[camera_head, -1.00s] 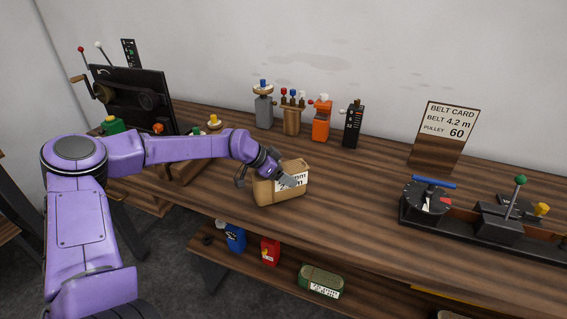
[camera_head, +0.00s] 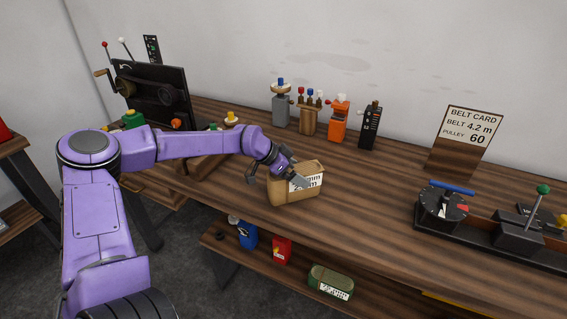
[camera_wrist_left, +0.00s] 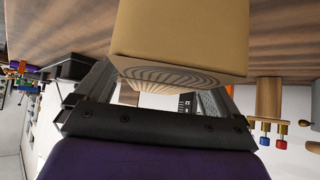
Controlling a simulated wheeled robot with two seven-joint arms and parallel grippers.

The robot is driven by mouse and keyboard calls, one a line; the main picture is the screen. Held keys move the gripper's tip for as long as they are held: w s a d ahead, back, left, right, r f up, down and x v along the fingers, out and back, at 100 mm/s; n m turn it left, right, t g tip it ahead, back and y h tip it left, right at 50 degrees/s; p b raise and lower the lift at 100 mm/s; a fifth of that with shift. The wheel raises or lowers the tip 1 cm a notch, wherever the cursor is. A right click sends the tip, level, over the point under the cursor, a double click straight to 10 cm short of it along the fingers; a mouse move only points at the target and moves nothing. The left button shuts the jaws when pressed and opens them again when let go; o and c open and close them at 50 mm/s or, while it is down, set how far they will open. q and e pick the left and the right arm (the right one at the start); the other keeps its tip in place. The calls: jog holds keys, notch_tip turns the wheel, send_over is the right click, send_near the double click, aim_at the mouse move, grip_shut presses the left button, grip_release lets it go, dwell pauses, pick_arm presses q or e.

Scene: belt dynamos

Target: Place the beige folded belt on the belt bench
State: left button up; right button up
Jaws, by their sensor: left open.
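The beige folded belt (camera_head: 287,195) sits on the wooden belt bench (camera_head: 365,215) near its front edge, with a white label on its face. In the left wrist view the belt (camera_wrist_left: 185,35) fills the space between the fingers, and its ridged end faces my palm. My left gripper (camera_head: 276,178) is open with one finger at each side of the belt. I cannot tell whether the fingers touch it. The label is partly hidden by a finger. My right gripper is not in view.
A black machine (camera_head: 155,95) stands at the back left. Several small coloured devices, including an orange one (camera_head: 338,125), line the back. The belt card sign (camera_head: 470,130) and a black dial unit (camera_head: 443,208) are at right. A lower shelf holds a green bundle (camera_head: 330,280). Bare bench lies right of the belt.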

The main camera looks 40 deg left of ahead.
aim_at(272, 175)
pick_arm(q)
jog(key=p+v, duration=0.2)
jog(key=v, duration=0.4)
jog(key=shift+w+d+r, duration=0.1)
jog(key=shift+r, duration=0.25)
jog(key=p+v, duration=0.2)
jog(key=p, duration=0.5)
jog(key=shift+r, duration=0.3)
jog(key=shift+s+f+p, duration=0.15)
jog(key=shift+s+p, duration=0.05)
jog(key=shift+p, duration=0.35)
jog(key=shift+s+a+f+b, duration=0.1)
jog(key=shift+s+a+b, duration=0.2)
jog(key=shift+b, duration=0.25)
jog(key=shift+s+a+r, duration=0.25)
jog(key=shift+s+r, duration=0.05)
jog(key=shift+r, duration=0.2)
